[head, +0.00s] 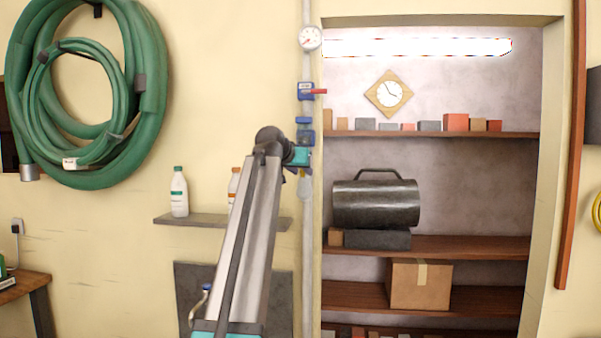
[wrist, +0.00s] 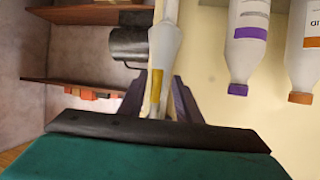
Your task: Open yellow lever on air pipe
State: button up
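A vertical pale air pipe (head: 308,240) runs up the wall left of the shelf recess. In the wrist view, the pipe (wrist: 164,45) comes down between my two fingers, and a small yellow piece (wrist: 156,80) shows on or in front of it. It may be the yellow lever; I cannot tell for sure. My gripper (wrist: 158,100) is open, with a finger on each side of the yellow piece and no clear contact. In the head view, my gripper (head: 303,172) is at the pipe, below a blue fitting (head: 304,130). No yellow lever shows there.
Higher on the pipe are a blue valve with a red lever (head: 316,92) and a round gauge (head: 310,38). Left of the pipe, a small shelf (head: 190,221) holds a white bottle (head: 179,193) and another bottle. A green hose (head: 150,90) hangs far left.

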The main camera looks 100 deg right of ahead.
jog(key=b+v, duration=0.1)
jog(key=v, duration=1.2)
jog(key=shift+w+a+b, duration=0.15)
jog(key=shift+a+b, duration=0.1)
jog(key=shift+b, duration=0.05)
jog(key=shift+r, duration=0.1)
